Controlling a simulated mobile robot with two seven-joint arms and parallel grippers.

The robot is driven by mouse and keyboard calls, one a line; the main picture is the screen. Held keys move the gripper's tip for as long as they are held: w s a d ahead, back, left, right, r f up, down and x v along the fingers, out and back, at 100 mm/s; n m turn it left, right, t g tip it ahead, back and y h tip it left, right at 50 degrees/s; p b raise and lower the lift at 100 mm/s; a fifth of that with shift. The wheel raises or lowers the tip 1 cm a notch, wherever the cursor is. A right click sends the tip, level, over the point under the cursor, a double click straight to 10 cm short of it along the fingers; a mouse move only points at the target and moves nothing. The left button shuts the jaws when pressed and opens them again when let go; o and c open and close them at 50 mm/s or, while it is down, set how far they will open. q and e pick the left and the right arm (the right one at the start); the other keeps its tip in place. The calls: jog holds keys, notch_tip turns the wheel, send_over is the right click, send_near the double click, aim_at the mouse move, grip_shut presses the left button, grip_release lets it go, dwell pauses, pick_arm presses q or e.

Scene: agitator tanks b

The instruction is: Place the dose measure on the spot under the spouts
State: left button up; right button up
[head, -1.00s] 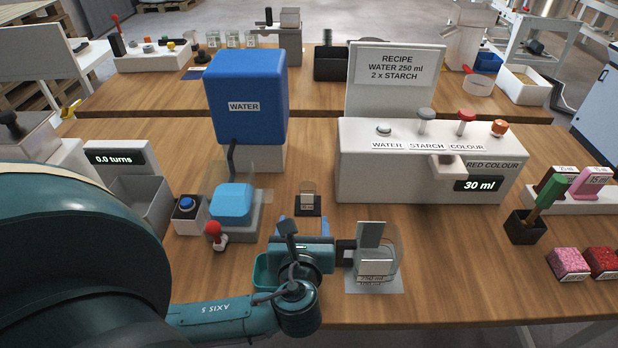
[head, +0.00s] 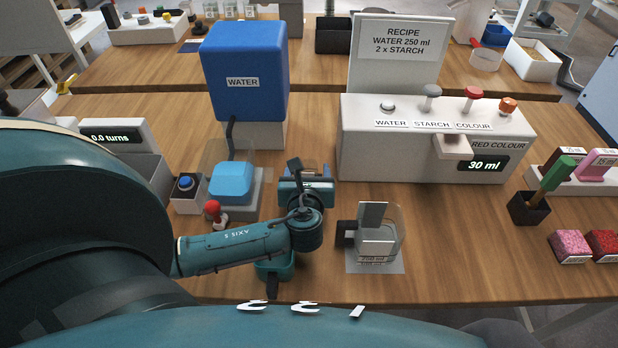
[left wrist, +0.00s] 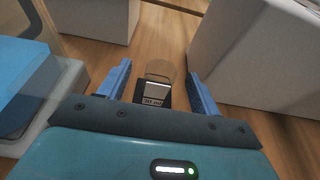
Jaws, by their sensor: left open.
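The small clear dose measure (left wrist: 153,92), with a dark base and a small printed label, stands on the table between my left gripper's fingers in the left wrist view. My left gripper (left wrist: 160,88) is open, with a blue finger on each side of the measure and gaps showing. In the head view my left gripper (head: 306,180) hides most of the measure. The white dispenser (head: 365,155), with its projecting spout block (head: 455,146) and 30 ml display, stands to the right. The spot under the spouts is not clearly visible. My right gripper is not in view.
A clear jug (head: 376,238) with a dark handle stands on a pale mat to the right of my left wrist. The blue water tank (head: 243,70) stands behind, left. A blue block (head: 232,180) and red-knobbed lever (head: 213,209) are close left. Bare wood lies before the dispenser.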

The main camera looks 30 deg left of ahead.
aim_at(309, 161)
pick_arm(q)
jog(key=x, duration=0.3)
jog(key=shift+w+f, duration=0.1)
jog(key=shift+w, duration=0.1)
jog(key=shift+c, duration=0.2)
jog(key=c, duration=1)
jog(key=shift+c, duration=0.6)
